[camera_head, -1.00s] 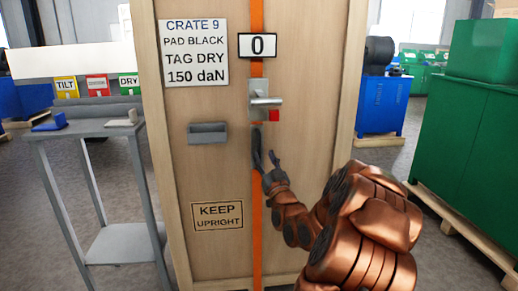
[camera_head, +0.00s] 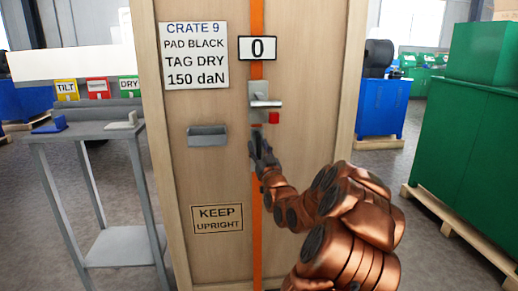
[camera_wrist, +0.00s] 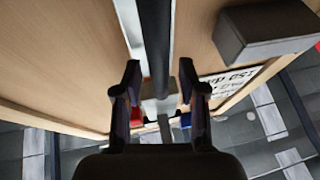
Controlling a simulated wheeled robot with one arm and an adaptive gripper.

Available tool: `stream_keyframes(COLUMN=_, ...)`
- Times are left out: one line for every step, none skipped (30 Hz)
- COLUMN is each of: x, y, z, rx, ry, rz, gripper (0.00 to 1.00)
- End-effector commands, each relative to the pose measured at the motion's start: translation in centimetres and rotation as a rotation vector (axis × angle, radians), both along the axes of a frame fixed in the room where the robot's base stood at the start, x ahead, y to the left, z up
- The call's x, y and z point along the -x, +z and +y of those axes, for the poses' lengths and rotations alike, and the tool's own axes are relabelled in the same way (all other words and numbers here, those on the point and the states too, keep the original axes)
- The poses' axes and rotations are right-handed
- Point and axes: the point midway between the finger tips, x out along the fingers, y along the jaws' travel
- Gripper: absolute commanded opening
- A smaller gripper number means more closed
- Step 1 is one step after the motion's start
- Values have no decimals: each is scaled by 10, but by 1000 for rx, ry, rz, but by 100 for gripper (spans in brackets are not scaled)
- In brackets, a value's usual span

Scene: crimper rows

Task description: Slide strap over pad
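An orange strap (camera_head: 257,210) runs vertically down the front of the wooden crate (camera_head: 205,170). A metal tensioner with a lever (camera_head: 264,100) and a red block (camera_head: 273,118) sits on its line, below a sign reading 0 (camera_head: 257,48). My gripper (camera_head: 261,145) is at the strap, just below the tensioner. In the wrist view my gripper (camera_wrist: 159,68) is open, its fingers on either side of a dark bar (camera_wrist: 154,45) with visible gaps. A pale strip (camera_wrist: 128,20) lies beside the bar. I cannot tell whether the bar is strap or pad. No black pad is clearly identifiable.
The crate label (camera_head: 194,55) reads pad black, tag dry, 150 daN. A grey holder (camera_head: 207,135) projects from the crate's front. A green cabinet (camera_head: 470,130) stands at right.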

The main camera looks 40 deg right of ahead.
Motion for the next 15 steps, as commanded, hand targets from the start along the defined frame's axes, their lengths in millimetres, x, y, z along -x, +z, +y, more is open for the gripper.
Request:
stream_keyframes(x=0, y=0, z=0, rx=0, ry=0, rz=0, gripper=36)
stream_keyframes(x=0, y=0, z=0, rx=0, ry=0, rz=0, gripper=33)
stream_keyframes(x=0, y=0, z=0, rx=0, ry=0, rz=0, gripper=29)
stream_keyframes(x=0, y=0, z=0, rx=0, ry=0, rz=0, gripper=26)
stream_keyframes(x=0, y=0, z=0, rx=0, ry=0, rz=0, gripper=23)
stream_keyframes(x=0, y=0, z=0, rx=0, ry=0, rz=0, gripper=18)
stream_keyframes(x=0, y=0, z=0, rx=0, ry=0, rz=0, gripper=15)
stream_keyframes(x=0, y=0, z=0, rx=0, ry=0, rz=0, gripper=12)
stream_keyframes(x=0, y=0, z=0, rx=0, ry=0, rz=1, gripper=8)
stream_keyframes(x=0, y=0, z=0, rx=0, ry=0, rz=1, gripper=5)
stream_keyframes(x=0, y=0, z=0, rx=0, ry=0, rz=1, gripper=2)
stream_keyframes(x=0, y=0, z=0, rx=0, ry=0, rz=1, gripper=0)
stream_keyframes(x=0, y=0, z=0, rx=0, ry=0, rz=1, gripper=0)
stream_keyframes(x=0, y=0, z=0, rx=0, ry=0, rz=1, gripper=0)
stream_keyframes(x=0, y=0, z=0, rx=0, ry=0, rz=1, gripper=0)
